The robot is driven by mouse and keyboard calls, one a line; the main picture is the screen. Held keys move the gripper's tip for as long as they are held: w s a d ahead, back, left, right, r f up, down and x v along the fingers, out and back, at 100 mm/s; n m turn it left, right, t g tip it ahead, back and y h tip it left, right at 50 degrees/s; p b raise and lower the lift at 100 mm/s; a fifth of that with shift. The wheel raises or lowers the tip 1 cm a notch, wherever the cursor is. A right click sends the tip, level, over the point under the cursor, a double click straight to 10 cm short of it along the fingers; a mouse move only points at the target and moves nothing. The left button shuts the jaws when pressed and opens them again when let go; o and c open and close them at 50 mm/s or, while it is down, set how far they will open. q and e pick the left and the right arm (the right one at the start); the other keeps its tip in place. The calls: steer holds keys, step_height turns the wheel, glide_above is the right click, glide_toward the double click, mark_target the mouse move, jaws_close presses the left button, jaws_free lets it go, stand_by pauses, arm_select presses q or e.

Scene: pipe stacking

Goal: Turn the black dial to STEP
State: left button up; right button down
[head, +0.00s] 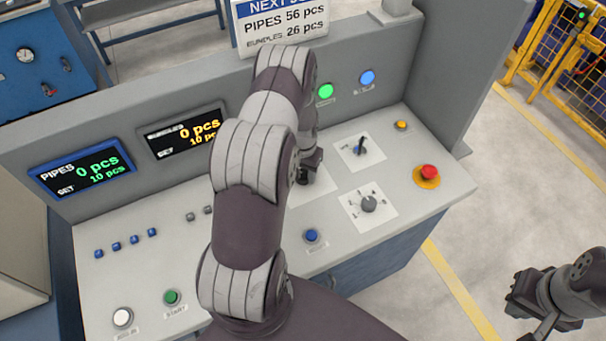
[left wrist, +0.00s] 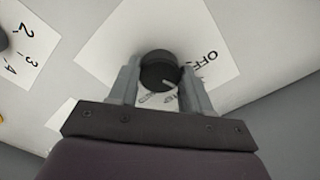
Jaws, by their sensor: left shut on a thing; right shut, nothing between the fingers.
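The black dial (left wrist: 160,70) shows in the left wrist view on a white label plate (left wrist: 225,40). The word OFF is readable on the plate; other words are partly covered by my gripper. My left gripper (left wrist: 161,82) is shut on the black dial, one finger on each side of it. A pale pointer mark shows on the dial's face, towards its lower right. In the head view my left gripper (head: 308,175) is over the panel, and my arm hides most of the dial and its plate. My right gripper (head: 527,305) is shut and empty, off the panel at the lower right.
A dark-handled selector (head: 361,146), a grey numbered knob (head: 369,204), a blue button (head: 312,236) and a red emergency button (head: 428,173) are near my left gripper. Counter screens (head: 82,171) stand at the left. Open floor lies right of the console.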

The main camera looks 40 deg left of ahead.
mark_target(303, 174)
arm_select(q)
steer(key=m+b, duration=0.1)
steer(key=m, duration=0.2)
steer(key=shift+f+m, duration=0.1)
steer(key=shift+m, duration=0.3)
steer(key=shift+m+b, duration=0.7)
steer(key=shift+m, duration=1.1)
steer(key=o, duration=1.1)
steer(key=shift+c, duration=0.2)
steer(key=shift+w, duration=0.1)
step_height(303, 174, up, 13)
steer(key=b, duration=0.3)
